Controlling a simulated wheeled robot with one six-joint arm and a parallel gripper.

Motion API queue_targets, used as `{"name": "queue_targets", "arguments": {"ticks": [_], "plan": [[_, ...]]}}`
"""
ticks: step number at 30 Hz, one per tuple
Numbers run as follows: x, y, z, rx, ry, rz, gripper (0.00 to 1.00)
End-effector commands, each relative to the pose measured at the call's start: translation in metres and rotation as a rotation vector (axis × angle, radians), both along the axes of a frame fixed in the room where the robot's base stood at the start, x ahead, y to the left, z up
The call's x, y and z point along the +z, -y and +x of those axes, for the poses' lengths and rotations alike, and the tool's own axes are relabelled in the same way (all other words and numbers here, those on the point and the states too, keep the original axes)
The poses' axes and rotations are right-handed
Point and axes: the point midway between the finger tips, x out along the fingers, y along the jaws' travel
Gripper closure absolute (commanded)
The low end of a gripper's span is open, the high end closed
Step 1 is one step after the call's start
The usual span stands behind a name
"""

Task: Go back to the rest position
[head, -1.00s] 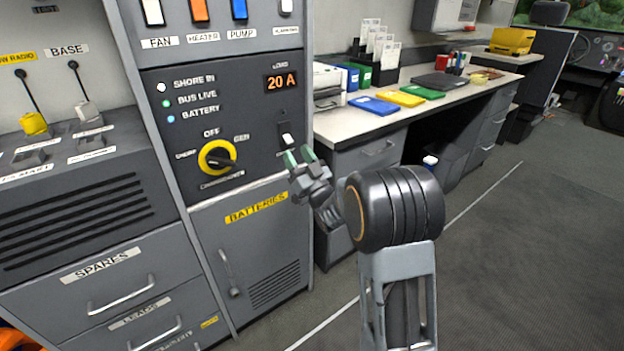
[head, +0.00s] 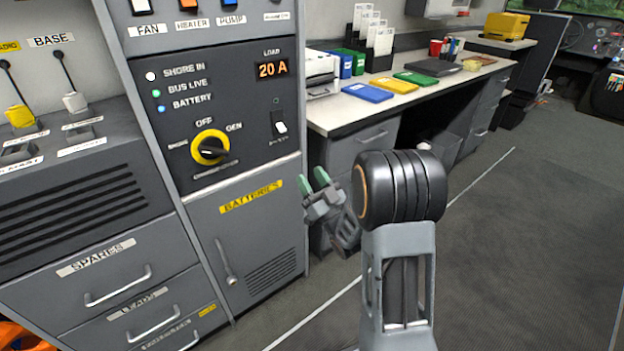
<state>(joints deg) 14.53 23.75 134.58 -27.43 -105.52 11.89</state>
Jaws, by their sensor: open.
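My gripper (head: 314,184) shows in the head view, just right of the grey cabinet's right edge. Its two green-tipped fingers are apart, point up and to the left, and hold nothing. My arm is folded in front of the desk, with its large dark joint to the right of the gripper. The control panel (head: 180,122) is to the left of the gripper, with a yellow rotary knob (head: 210,147) and a white toggle switch (head: 280,127). The gripper is apart from both.
A desk (head: 345,112) stands behind my arm, with blue, yellow and green folders and a printer (head: 322,72). The batteries door (head: 245,235) and drawers (head: 120,290) are at the left. Open floor (head: 530,230) lies to the right.

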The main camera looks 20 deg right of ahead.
Motion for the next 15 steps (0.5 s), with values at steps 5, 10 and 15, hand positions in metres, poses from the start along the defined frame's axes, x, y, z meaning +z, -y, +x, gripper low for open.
{"name": "queue_targets", "arguments": {"ticks": [5,10,15], "plan": [[0.000,0.000,0.000,0.000,0.000,0.000,0.53],[0.014,-0.002,0.004,-0.014,-0.031,-0.014,0.53],[0.062,-0.005,0.019,-0.092,-0.203,-0.080,0.53]]}}
